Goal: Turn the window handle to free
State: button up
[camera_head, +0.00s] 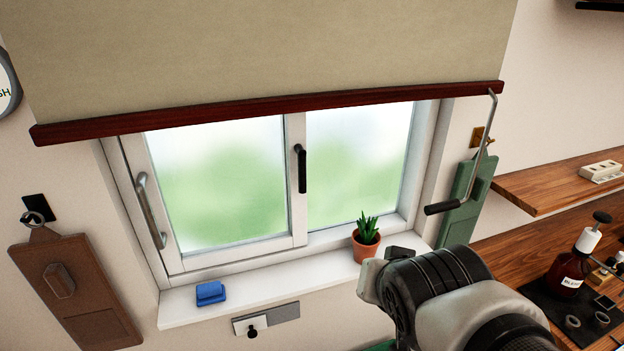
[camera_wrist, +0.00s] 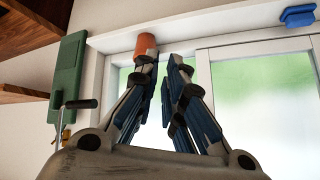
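The black window handle (camera_head: 301,168) is on the middle upright of the white window frame (camera_head: 296,205). It hangs nearly vertical, with its grip pointing down. A grey pull handle (camera_head: 151,210) is on the left side of the frame. My gripper (camera_wrist: 163,68) shows in the wrist view with its two blue-padded fingers apart and nothing between them. In the head view my wrist is at the lower right, below the sill and clear of the handle; the fingers are hidden there. I cannot make out the black handle in the wrist view.
A potted plant (camera_head: 366,238) stands on the sill (camera_head: 330,272) near my arm. A blue block (camera_head: 211,293) lies at the sill's left. A blind (camera_head: 260,50) covers the window's top, and its crank (camera_head: 484,150) hangs at the right. A wooden counter (camera_head: 500,250) with bottles is right.

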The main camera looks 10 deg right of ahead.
aim_at(301, 170)
jog(key=w+d+m+t, duration=0.1)
jog(key=w, duration=0.1)
jog(key=w+d+r+m+t, duration=0.1)
jog(key=w, duration=0.2)
jog(key=w+d+m+t, duration=0.1)
jog(key=w+d+m, duration=0.1)
jog(key=w, duration=0.1)
jog(key=shift+w+r+h, duration=0.15)
jog(key=shift+w+h, duration=0.05)
jog(key=shift+h, duration=0.1)
grip_shut()
jog(key=w+r+m+t+y+b, duration=0.1)
jog(key=w+r+m+t+y, duration=0.1)
jog(key=w+m+t+y, duration=0.2)
jog(key=w+m+t, duration=0.2)
jog(key=m, duration=0.1)
jog(key=shift+w+a+r+y, duration=0.15)
jog(key=shift+w+r+y, duration=0.15)
jog(key=shift+w+y, duration=0.1)
jog(key=w+a+b, duration=0.3)
jog(key=w+a, duration=0.2)
jog(key=w, duration=0.5)
jog(key=shift+w+b, duration=0.2)
jog(key=shift+b, duration=0.2)
jog(key=shift+a, duration=0.15)
